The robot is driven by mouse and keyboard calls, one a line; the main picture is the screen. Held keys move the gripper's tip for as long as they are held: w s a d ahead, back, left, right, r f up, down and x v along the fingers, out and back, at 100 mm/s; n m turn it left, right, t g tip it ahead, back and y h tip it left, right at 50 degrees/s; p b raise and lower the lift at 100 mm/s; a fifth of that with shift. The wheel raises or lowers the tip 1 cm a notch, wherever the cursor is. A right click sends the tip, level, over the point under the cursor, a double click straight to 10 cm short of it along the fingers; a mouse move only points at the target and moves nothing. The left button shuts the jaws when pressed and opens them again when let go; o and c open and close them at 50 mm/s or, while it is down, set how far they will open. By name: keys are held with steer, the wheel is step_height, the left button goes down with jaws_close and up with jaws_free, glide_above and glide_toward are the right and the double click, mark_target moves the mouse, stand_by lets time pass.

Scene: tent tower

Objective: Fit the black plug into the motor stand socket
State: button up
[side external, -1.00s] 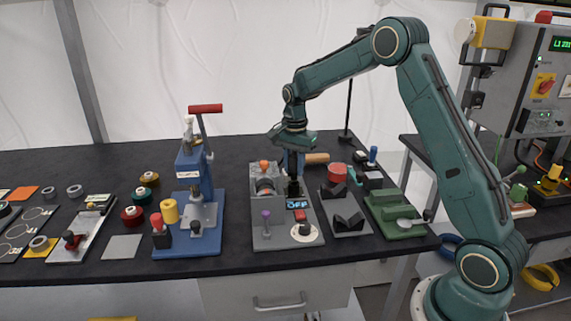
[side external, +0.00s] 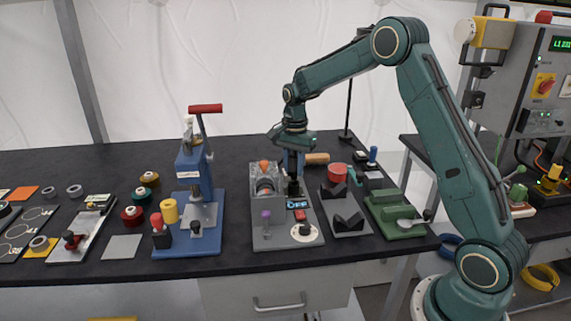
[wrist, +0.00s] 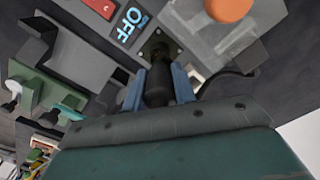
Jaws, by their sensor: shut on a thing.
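My gripper (wrist: 158,88) is shut on the black plug (wrist: 157,84), which sits between its two blue fingers in the wrist view. The motor stand (side external: 264,234) is a grey base with a motor, an orange knob and an OFF display. Its socket (wrist: 160,46) is a dark square plate with corner screws, just beyond the plug's front end. The plug points at the socket; I cannot tell whether its tip is inside. In the side view, my gripper (side external: 293,165) points down at the back right of the stand, and the plug (side external: 293,187) shows as a dark shape below it.
The orange knob (wrist: 229,8) and a grey housing stand close to the socket. A black cable (wrist: 225,78) curves beside the fingers. A blue press (side external: 190,215) stands to the left.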

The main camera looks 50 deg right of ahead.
steer(key=shift+f, duration=1.4)
stand_by(0.6)
steer(key=o, duration=1)
steer(key=shift+r, duration=0.1)
step_height(320, 180, up, 13)
steer(key=shift+r, duration=0.3)
steer(key=shift+s+a, duration=0.1)
stand_by(0.3)
